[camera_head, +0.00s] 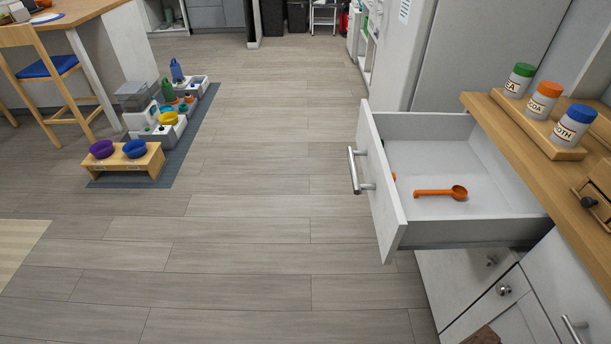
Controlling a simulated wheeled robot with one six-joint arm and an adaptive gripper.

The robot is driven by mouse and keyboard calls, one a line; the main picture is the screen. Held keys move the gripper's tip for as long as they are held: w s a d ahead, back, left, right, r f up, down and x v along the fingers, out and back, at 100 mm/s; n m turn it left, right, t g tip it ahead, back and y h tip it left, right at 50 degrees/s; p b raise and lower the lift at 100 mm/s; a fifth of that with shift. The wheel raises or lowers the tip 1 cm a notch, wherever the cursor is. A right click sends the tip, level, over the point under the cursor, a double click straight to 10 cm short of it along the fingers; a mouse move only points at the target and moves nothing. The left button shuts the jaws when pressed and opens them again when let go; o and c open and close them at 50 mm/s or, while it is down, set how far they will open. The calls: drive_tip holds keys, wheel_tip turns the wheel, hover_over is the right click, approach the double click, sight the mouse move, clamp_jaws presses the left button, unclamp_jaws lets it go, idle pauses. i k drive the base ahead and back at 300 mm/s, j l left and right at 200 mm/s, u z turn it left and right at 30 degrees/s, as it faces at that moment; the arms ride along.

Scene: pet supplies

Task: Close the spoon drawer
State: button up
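The spoon drawer (385,205) is pulled well out from the wooden counter at the right. Its white front faces left and carries a metal bar handle (354,171). An orange spoon (441,192) lies on the drawer floor. A small bit of another orange or red thing (393,176) shows beside the drawer front, mostly hidden by it. My gripper is not in view, and nothing touches the handle.
The wooden counter (540,150) holds a rack of jars with green, orange and blue lids (545,100). Cupboards (470,285) are below. Pet bowls on a stand (122,165) sit on a grey mat at left. The floor (250,200) between is clear.

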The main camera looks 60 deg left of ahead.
sight(424, 150)
drive_tip(key=l+u, duration=0.1)
drive_tip(key=u, duration=0.75)
drive_tip(key=i+j+u, duration=0.15)
drive_tip(key=u, duration=0.8)
